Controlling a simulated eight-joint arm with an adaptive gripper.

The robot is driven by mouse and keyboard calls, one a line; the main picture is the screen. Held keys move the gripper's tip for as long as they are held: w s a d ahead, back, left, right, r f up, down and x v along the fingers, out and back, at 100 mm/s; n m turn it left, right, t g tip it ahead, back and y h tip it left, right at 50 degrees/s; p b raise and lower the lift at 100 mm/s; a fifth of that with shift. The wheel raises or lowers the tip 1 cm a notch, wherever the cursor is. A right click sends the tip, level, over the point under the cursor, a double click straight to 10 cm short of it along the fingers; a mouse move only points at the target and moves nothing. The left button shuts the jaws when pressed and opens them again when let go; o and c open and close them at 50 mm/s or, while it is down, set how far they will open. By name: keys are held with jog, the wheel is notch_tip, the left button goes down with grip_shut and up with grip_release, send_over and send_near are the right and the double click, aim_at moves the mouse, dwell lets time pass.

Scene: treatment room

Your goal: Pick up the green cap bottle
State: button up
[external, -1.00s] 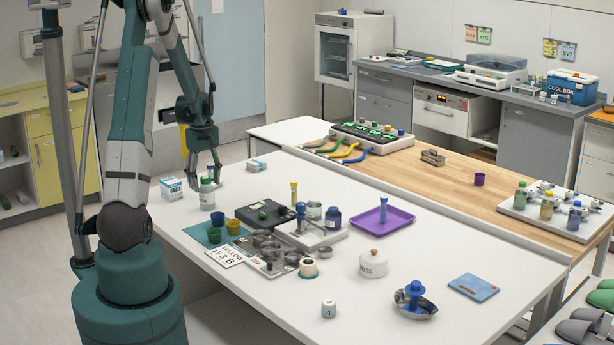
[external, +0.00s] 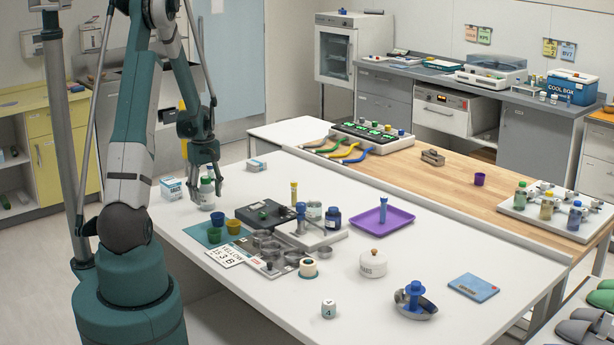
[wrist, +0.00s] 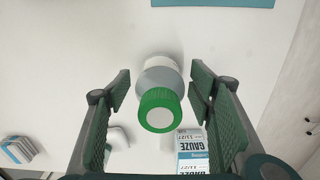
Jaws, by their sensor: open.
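The green cap bottle (external: 206,194) stands upright near the left edge of the white table, white with a grey shoulder. In the wrist view its green cap (wrist: 160,110) faces the camera, between the two fingers. My gripper (external: 206,188) is open and pointing down over the bottle, with a finger on each side of it. In the wrist view the gripper (wrist: 160,105) shows clear gaps between the fingers and the bottle. The fingers partly hide the bottle in the external view.
A gauze box (external: 171,188) stands just left of the bottle and shows close by in the wrist view (wrist: 192,150). A teal mat (external: 205,235) with small cups lies in front. Another small box (external: 257,165) sits behind. The table right of the bottle is clear nearby.

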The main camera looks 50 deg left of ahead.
aim_at(205, 178)
jog(key=shift+c, duration=0.5)
jog(key=c, duration=1)
jog(key=shift+r, duration=0.1)
jog(key=shift+r+p, duration=0.4)
jog(key=shift+r, duration=4.55)
